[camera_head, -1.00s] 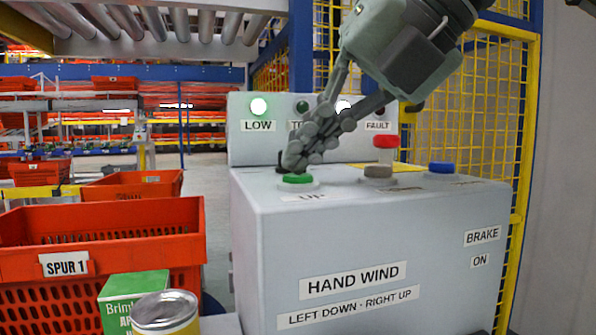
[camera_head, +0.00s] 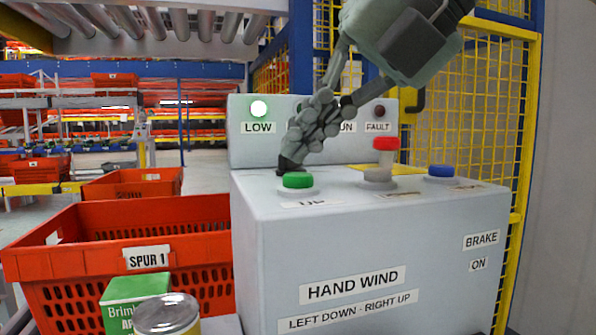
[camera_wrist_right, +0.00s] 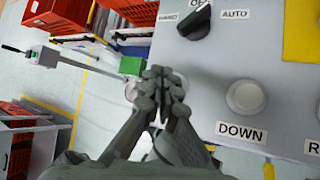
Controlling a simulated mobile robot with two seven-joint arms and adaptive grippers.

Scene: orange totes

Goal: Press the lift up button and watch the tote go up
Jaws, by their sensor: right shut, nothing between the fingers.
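The green button (camera_head: 298,180) sits on top of the grey control box (camera_head: 380,240), with a label in front of it that seems to read UP. My right gripper (camera_head: 290,160) is shut and empty. Its fingertips are just behind the green button in the head view, and I see no clear contact. The closed fingers (camera_wrist_right: 163,78) also show in the wrist view, where the green button cannot be made out. An orange tote (camera_head: 100,233) labelled SPUR 1 stands left of the box. My left gripper is not in view.
The wrist view shows a pale DOWN button (camera_wrist_right: 246,97) and a black selector knob (camera_wrist_right: 195,22). A green carton (camera_head: 135,298) and a can (camera_head: 167,315) stand at the front left.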

